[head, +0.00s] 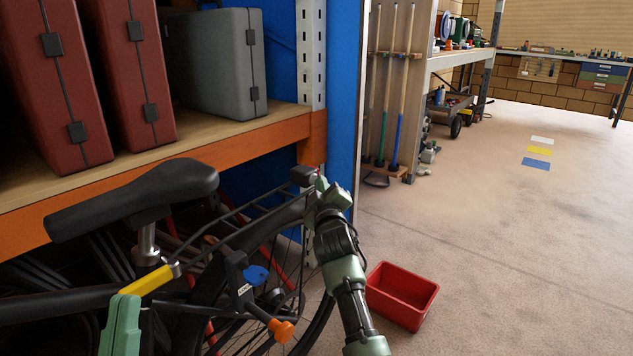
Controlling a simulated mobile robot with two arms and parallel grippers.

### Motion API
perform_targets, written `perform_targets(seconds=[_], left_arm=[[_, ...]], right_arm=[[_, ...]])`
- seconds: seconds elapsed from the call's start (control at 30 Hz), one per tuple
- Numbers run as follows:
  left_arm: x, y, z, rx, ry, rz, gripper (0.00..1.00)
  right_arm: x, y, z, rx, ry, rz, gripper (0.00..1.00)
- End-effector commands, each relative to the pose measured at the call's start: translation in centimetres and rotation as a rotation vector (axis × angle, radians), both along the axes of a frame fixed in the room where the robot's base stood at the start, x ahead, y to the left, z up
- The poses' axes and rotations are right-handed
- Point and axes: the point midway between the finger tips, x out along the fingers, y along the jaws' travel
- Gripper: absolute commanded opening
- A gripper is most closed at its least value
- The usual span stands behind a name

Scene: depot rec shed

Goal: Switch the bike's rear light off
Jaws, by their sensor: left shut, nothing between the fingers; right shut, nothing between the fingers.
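The bike's rear light is a small dark box (302,175) at the back end of the black rear rack (258,207). Its lens faces away, so I cannot tell whether it is lit. My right gripper (319,186) is shut and empty. Its tips are right beside the light's right side; I cannot tell whether they touch it. The bike stands below the shelf, with a black saddle (135,195) and a yellow section of frame (150,280).
An orange-edged shelf (240,150) above the bike bears red cases (125,70) and a grey case (210,65). A red bin (402,295) stands on the floor right of my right arm. Brooms (385,90) stand behind.

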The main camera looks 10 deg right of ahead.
Motion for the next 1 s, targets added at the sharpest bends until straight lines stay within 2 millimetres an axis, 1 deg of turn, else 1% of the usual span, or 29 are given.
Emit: perform_targets(seconds=[0.23, 0.33, 1.0], left_arm=[[0.4, 0.0, -0.3, 0.007, 0.025, 0.003, 0.00], [1.1, 0.1, -1.3, 0.022, 0.082, 0.010, 0.00], [3.4, -0.2, -4.3, 0.080, 0.279, 0.019, 0.00]], right_arm=[[-0.1, 0.0, 0.1, 0.000, -0.001, 0.001, 0.00], [-0.2, -0.1, 0.1, 0.000, -0.001, 0.001, 0.00], [-0.7, -0.5, 0.1, 0.000, 0.000, 0.000, 0.00]])
